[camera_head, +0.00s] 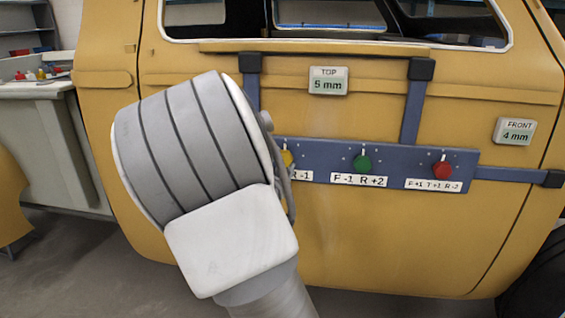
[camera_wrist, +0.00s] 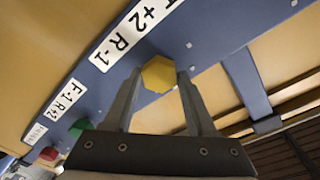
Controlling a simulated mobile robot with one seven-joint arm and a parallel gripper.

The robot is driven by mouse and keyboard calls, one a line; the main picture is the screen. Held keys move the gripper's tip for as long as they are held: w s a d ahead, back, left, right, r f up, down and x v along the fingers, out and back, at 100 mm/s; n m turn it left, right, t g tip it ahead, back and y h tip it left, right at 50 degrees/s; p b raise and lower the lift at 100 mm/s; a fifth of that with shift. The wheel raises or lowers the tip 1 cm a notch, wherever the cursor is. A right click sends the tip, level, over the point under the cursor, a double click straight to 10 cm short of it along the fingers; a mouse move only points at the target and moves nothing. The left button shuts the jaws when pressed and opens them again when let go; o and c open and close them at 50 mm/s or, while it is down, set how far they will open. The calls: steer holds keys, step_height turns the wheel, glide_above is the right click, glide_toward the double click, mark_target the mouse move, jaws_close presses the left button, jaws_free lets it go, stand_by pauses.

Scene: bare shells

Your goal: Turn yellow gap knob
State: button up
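The yellow knob (camera_wrist: 158,74) sits on a blue bar (camera_wrist: 215,45) in the wrist view, beside a white label ending in "+2 R -1". My gripper (camera_wrist: 161,80) is open, with its two fingertips on either side of the yellow knob. I cannot tell whether the fingers touch it. In the head view only a sliver of the yellow knob (camera_head: 287,158) shows; my wrist hides the rest and my fingers. The display plates read "TOP 5 mm" (camera_head: 328,80) and "FRONT 4 mm" (camera_head: 515,131).
A green knob (camera_head: 362,164) and a red knob (camera_head: 442,170) sit further right on the same blue bar (camera_head: 402,158), each above a label. The bar is mounted on a yellow car door (camera_head: 380,235). A workbench (camera_head: 60,140) stands at the left.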

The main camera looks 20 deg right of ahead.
steer(key=c, duration=0.5)
steer(key=n+p, duration=0.2)
steer(key=n, duration=0.2)
steer(key=shift+n, duration=0.4)
steer(key=shift+f+n+t+p, duration=0.1)
steer(key=shift+n+t+p, duration=0.2)
steer(key=shift+n+p, duration=1.15)
steer(key=shift+n+b, duration=0.65)
steer(key=shift+n, duration=0.1)
steer(key=o, duration=1.3)
steer(key=shift+o, duration=0.2)
